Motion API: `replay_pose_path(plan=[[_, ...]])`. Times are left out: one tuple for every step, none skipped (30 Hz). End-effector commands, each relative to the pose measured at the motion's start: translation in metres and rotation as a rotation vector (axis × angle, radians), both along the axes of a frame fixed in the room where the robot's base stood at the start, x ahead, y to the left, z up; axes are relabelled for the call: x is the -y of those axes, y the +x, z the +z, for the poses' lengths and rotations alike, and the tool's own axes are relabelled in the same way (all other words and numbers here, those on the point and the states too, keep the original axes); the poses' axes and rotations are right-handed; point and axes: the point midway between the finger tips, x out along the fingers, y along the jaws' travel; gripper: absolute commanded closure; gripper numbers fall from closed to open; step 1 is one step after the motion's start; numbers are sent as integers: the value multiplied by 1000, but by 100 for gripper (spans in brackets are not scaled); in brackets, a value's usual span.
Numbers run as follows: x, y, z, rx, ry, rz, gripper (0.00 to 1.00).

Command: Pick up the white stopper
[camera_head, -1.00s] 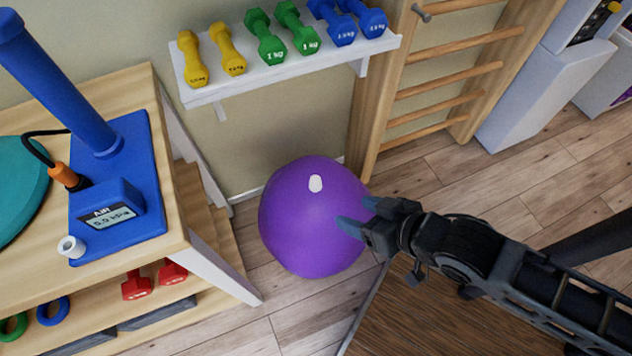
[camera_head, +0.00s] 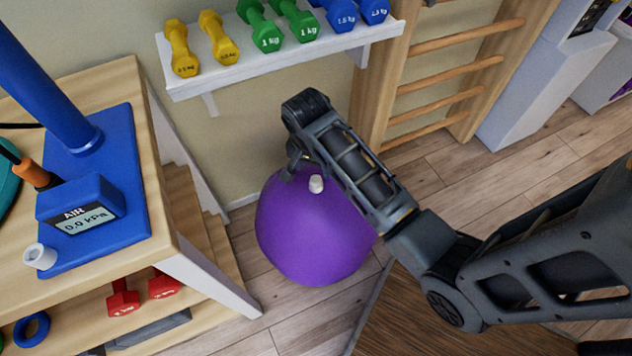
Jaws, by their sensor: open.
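A small white stopper (camera_head: 316,184) sits upright on the upper part of a purple ball (camera_head: 310,240) that rests on the floor. My gripper (camera_head: 294,166) is just above and left of the stopper in the picture, in front of the wall and the ball's top edge. It is open, with no object seen in it. Its fingers are small, dark and partly hidden by my wrist. The stopper stands clear of the fingers in view, though the depth between them is hard to judge.
A wooden table at the left holds a blue pump (camera_head: 95,185) with a gauge and a hollow white cylinder (camera_head: 40,257). A white shelf (camera_head: 290,57) with several dumbbells is above the ball. Wooden wall bars (camera_head: 455,75) stand behind my arm. Open floor lies right.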

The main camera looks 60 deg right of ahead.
Motion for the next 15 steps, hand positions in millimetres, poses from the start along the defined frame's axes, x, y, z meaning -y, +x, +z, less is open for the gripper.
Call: replay_pose_path(plan=[[1,-1,-7,-4,1,-2,37],[1,0,-10,-3,1,-1,37],[2,0,-15,-3,0,-1,37],[2,0,-18,-3,0,-1,37],[3,0,-21,-3,0,0,37],[4,0,-24,-2,1,0,37],[4,0,-27,-1,0,0,37],[5,0,-30,-1,1,0,37],[6,0,-35,-2,1,0,37],[7,0,-40,-2,1,0,37],[8,0,-45,-1,1,1,37],[9,0,-51,-2,1,1,37],[10,0,-55,-2,1,1,37],[10,0,-59,-1,0,1,37],[11,0,-63,-2,1,1,37]])
